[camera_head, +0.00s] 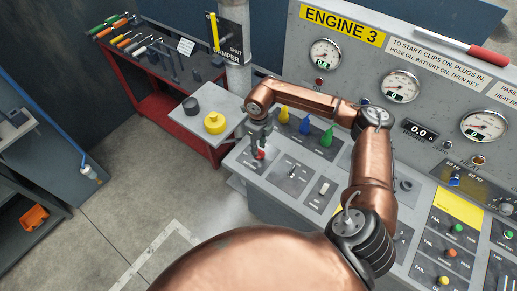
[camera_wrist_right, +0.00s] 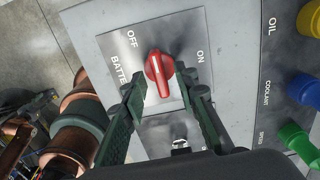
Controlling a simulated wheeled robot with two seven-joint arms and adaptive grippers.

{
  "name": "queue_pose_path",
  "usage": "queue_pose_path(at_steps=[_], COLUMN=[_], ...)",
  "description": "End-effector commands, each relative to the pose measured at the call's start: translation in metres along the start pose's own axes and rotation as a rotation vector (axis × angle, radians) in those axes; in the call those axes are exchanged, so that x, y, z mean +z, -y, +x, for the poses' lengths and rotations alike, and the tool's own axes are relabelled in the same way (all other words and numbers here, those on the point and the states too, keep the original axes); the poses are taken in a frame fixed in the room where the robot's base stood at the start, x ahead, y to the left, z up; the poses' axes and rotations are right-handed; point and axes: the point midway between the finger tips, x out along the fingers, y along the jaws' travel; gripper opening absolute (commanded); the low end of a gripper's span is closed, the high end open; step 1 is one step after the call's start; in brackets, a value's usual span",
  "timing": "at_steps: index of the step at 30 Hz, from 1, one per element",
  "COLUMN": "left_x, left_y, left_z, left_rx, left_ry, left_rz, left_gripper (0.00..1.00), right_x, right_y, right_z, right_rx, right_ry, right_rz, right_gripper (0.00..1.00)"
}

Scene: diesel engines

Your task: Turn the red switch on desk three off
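The red switch (camera_wrist_right: 158,68) is a rotary knob with a white line, on a grey plate marked BATTERY, OFF and ON in the right wrist view. Its white line runs nearly up and down that picture, between the OFF and ON labels. My right gripper (camera_wrist_right: 163,88) is open, with one dark green finger on each side of the knob's lower part; I cannot tell whether they touch it. In the head view the red switch (camera_head: 260,154) shows at the desk's left end, just below my right gripper (camera_head: 258,141), which partly hides it. My left gripper is not in view.
The ENGINE 3 panel (camera_head: 343,24) rises behind the desk. Yellow, blue and green plugs (camera_head: 305,127) stand right of the switch. A yellow knob (camera_head: 215,122) sits on a side shelf, and a red tool bench (camera_head: 160,104) stands at the left. My copper right arm spans the desk.

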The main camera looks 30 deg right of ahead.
Motion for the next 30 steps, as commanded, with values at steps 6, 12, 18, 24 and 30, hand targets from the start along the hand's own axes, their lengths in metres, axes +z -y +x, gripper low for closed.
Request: queue_pose_path(at_steps=[6, 12, 18, 24, 30], left_x=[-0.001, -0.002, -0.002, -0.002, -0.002], left_y=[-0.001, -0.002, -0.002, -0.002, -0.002], left_z=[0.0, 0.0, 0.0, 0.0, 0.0], left_rx=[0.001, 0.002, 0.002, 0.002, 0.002], left_ry=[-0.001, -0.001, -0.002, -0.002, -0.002], left_rz=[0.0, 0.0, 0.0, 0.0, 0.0], left_gripper=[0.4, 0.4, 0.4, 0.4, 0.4], right_x=[0.001, 0.001, 0.0, 0.0, 0.0], right_y=[0.001, 0.0, 0.0, -0.001, 0.0], right_z=[-0.047, -0.083, -0.101, -0.104, -0.104], right_rx=[-0.003, -0.002, 0.0, 0.0, 0.0], right_ry=[0.004, 0.003, 0.0, 0.0, 0.0], right_rz=[0.0, -0.001, -0.001, -0.001, -0.001], right_gripper=[0.28, 0.28, 0.28, 0.28, 0.28])
